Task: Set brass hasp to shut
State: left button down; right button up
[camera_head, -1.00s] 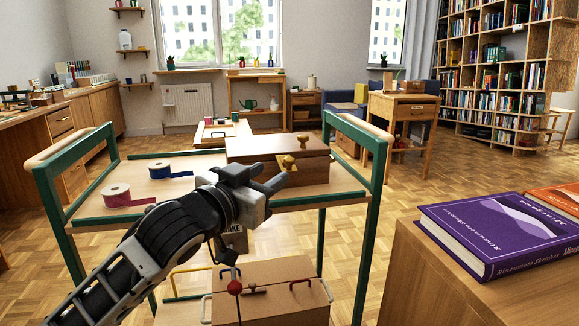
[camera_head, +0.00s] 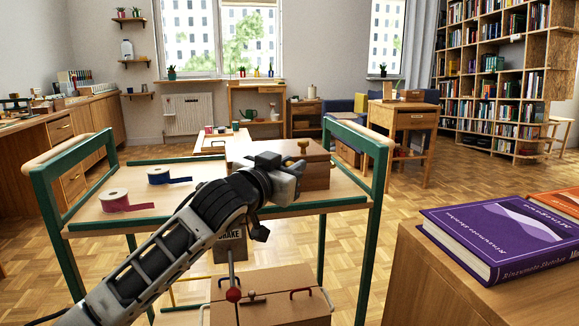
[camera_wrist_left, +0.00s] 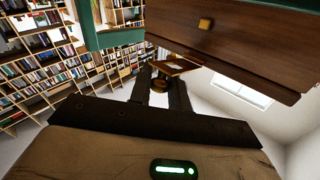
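A dark brown wooden box (camera_head: 318,176) stands on the trolley top, with a brass knob (camera_head: 303,146) showing near its lid. In the left wrist view the box (camera_wrist_left: 235,45) fills the upper right, with a small brass piece (camera_wrist_left: 205,24) on its face. The brass hasp (camera_wrist_left: 178,66) sticks out below it, just ahead of my fingers. My left gripper (camera_head: 292,172) is at the front of the box and hides the hasp in the head view. In the wrist view its fingers (camera_wrist_left: 161,88) stand apart, with brass between or just behind them; contact is unclear. My right gripper is out of view.
The green-framed trolley (camera_head: 376,180) has raised end rails. Pink (camera_head: 115,201) and blue (camera_head: 160,176) tape rolls lie on its top. Below are a red-knobbed lever (camera_head: 233,294) and a lower wooden case (camera_head: 285,310). A purple book (camera_head: 500,240) lies on the cabinet at right.

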pick_arm(q)
jog(key=shift+f, duration=0.2)
jog(key=shift+s+f+m+t+h+b, duration=0.1)
jog(key=shift+f+m+t+h+b, duration=0.2)
jog(key=shift+f+m+t+b, duration=0.75)
jog(key=shift+f+m+h+b, duration=0.45)
jog(key=shift+m+h+b, duration=0.3)
jog(key=shift+b, duration=0.45)
jog(key=shift+m+t+h+b, duration=0.35)
jog(key=shift+m+t, duration=0.1)
jog(key=shift+m, duration=0.15)
jog(key=shift+r, duration=0.1)
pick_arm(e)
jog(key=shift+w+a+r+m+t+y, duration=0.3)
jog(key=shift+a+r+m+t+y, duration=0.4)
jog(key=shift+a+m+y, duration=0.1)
